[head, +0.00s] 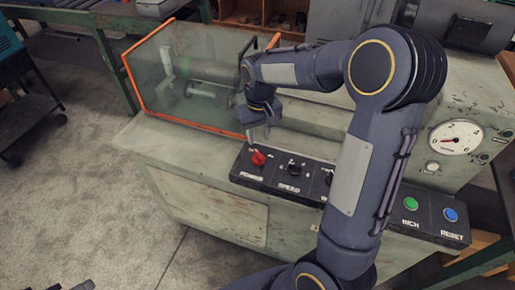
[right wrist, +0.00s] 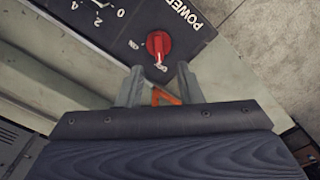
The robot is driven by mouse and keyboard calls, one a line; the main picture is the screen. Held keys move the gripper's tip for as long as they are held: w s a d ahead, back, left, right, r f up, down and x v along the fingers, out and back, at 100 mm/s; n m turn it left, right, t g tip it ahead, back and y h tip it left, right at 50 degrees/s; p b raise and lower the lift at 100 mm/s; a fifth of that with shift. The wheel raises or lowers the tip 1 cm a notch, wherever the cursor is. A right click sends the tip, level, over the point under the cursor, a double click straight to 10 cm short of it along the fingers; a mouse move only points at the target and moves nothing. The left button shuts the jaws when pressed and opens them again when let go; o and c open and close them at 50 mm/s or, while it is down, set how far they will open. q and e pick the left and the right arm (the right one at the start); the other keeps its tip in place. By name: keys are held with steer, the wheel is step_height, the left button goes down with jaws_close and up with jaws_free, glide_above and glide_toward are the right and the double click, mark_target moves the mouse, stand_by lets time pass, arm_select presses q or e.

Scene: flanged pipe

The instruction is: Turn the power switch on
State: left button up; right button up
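The red power switch (head: 258,158) is a rotary knob at the left end of the black control panel (head: 272,183), above the word POWER. In the right wrist view the red knob (right wrist: 159,44) shows just beyond the fingertips, with a pale pointer mark at its lower end. My right gripper (head: 258,138) is above and behind the knob in the head view, fingers pointing down. In the right wrist view its two fingers (right wrist: 157,80) are apart with nothing between them, and the knob lies ahead of the gap. No contact shows. My left gripper is not seen.
A black SPEED knob (head: 293,170) is right of the power switch. Green INCH (head: 410,204) and blue RESET (head: 450,214) buttons are farther right, under a round gauge (head: 455,137). A clear guard with orange edges (head: 190,75) stands behind left. My right arm covers part of the panel.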

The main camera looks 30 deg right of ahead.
mark_target(259, 154)
steer(key=shift+w+f, duration=0.2)
steer(key=shift+f, duration=0.2)
step_height(259, 154, down, 7)
steer(key=shift+s+f, duration=0.1)
steer(key=shift+f, duration=0.05)
jaws_close()
